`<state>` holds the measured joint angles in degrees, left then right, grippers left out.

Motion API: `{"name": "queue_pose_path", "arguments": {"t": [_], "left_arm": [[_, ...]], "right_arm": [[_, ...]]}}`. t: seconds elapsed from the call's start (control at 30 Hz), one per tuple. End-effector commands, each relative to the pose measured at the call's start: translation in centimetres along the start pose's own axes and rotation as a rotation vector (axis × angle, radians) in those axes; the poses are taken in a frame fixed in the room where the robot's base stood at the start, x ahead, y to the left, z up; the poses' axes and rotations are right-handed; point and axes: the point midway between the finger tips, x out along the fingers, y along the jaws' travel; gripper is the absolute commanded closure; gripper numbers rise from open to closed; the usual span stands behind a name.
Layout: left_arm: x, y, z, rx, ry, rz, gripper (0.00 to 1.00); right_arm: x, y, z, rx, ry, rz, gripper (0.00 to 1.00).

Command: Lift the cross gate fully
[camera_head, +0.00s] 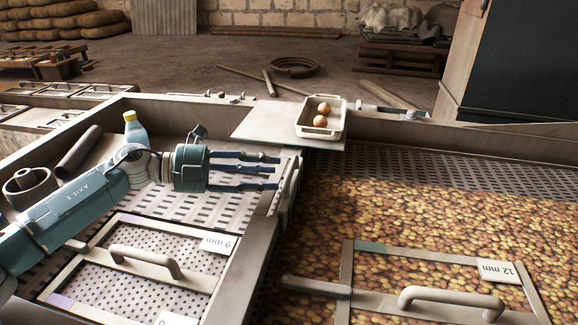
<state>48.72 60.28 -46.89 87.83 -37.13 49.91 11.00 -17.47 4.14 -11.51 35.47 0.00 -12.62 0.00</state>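A pale upright plate (289,192), which looks like the cross gate, stands at the far part of the divider (245,275) between the left and right bays. How far it is raised I cannot tell. My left gripper (277,172) reaches in from the left over the perforated floor of the left bay. Its dark fingers are stretched out, apart from one another, and point right at the plate. The fingertips are close to the plate's left side; whether they touch it is unclear. Nothing shows between the fingers. My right gripper is not in view.
The right bay holds a bed of small brown-yellow round pieces (400,215). Handled frames lie in both bays, marked 9 mm (217,244) and 12 mm (497,270). A tray (335,106) with two eggs sits on the far ledge. A blue bottle (135,130) stands behind my arm.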

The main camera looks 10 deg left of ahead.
Motion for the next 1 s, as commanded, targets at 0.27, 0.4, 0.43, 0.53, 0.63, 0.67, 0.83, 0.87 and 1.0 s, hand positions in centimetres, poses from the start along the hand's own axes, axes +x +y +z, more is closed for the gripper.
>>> {"name": "queue_pose_path", "arguments": {"t": [0.27, 0.4, 0.43, 0.53, 0.63, 0.67, 0.83, 0.87, 1.0], "left_arm": [[4.5, -0.3, 0.0, 0.000, 0.000, -0.001, 0.62], [5.4, -0.1, 0.1, 0.001, -0.002, 0.000, 0.62], [5.5, 0.0, 0.1, 0.001, -0.002, 0.001, 0.62], [5.6, 0.1, 0.1, 0.001, -0.003, 0.001, 0.62], [5.6, 0.1, 0.1, 0.001, -0.003, 0.001, 0.62], [5.6, 0.1, 0.1, 0.001, -0.003, 0.001, 0.62], [5.6, 0.1, 0.1, 0.001, -0.003, 0.001, 0.88], [5.6, 0.1, 0.1, 0.001, -0.003, 0.001, 0.94], [5.5, 0.1, 0.1, 0.001, -0.003, 0.001, 1.00]], "right_arm": [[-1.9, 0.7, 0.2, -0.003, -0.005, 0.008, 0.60], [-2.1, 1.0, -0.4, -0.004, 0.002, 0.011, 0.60], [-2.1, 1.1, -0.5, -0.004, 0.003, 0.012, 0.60], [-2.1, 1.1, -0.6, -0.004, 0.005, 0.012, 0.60], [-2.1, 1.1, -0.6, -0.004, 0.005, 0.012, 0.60], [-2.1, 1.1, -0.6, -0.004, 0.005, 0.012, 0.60], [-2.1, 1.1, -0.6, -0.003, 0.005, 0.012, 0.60], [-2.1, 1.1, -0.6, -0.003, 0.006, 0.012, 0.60], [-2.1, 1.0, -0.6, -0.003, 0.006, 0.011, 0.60]]}}
